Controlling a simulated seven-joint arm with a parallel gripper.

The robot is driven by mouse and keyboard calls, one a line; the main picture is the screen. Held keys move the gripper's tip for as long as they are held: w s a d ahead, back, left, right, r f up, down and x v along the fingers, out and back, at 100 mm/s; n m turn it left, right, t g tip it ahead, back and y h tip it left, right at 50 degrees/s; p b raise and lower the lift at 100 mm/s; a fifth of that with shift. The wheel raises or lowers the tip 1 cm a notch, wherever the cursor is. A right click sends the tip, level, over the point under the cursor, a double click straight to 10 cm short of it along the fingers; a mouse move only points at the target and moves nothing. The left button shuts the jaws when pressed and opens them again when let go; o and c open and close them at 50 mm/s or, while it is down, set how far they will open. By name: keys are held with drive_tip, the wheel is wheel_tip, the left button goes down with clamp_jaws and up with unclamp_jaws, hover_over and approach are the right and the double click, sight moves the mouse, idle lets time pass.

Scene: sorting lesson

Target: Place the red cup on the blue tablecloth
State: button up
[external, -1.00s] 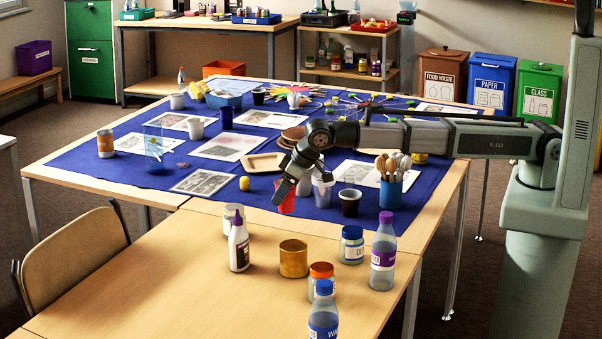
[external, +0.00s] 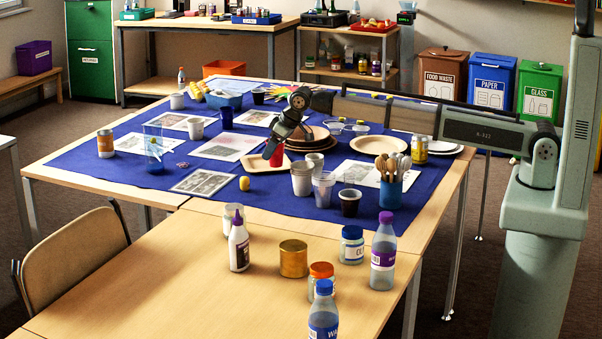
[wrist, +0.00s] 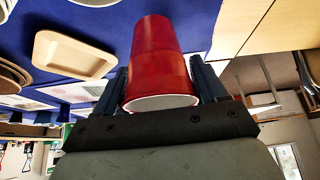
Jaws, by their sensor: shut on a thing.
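The red cup (external: 277,156) is in my gripper (external: 270,152), over the blue tablecloth (external: 255,205) near the middle of the table in the external view. In the wrist view the red cup (wrist: 160,50) sits between the two fingers of my gripper (wrist: 160,82), its pale inside showing at the end nearest the palm. The gripper is shut on the cup. The fingers hide part of it in the external view. I cannot tell whether its base touches the cloth.
A beige square tray (external: 262,167) lies close to the cup; it also shows in the wrist view (wrist: 72,56). Pale cups (external: 301,179), a dark cup (external: 349,202) and a blue utensil holder (external: 391,190) stand to the right. Bare blue cloth lies in front.

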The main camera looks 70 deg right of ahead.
hover_over(283, 177)
drive_tip(key=shift+m, duration=0.3)
drive_tip(key=shift+w+d+f, duration=0.1)
drive_tip(key=shift+f, duration=2.35)
drive_tip(key=shift+w+d+f, duration=0.1)
drive_tip(key=shift+f, duration=2.35)
drive_tip(key=shift+f, duration=0.1)
drive_tip(key=o, duration=1)
drive_tip(key=v, duration=1.2)
drive_tip(key=shift+a, duration=0.2)
drive_tip(key=shift+o, duration=0.2)
drive_tip(key=shift+s, duration=0.1)
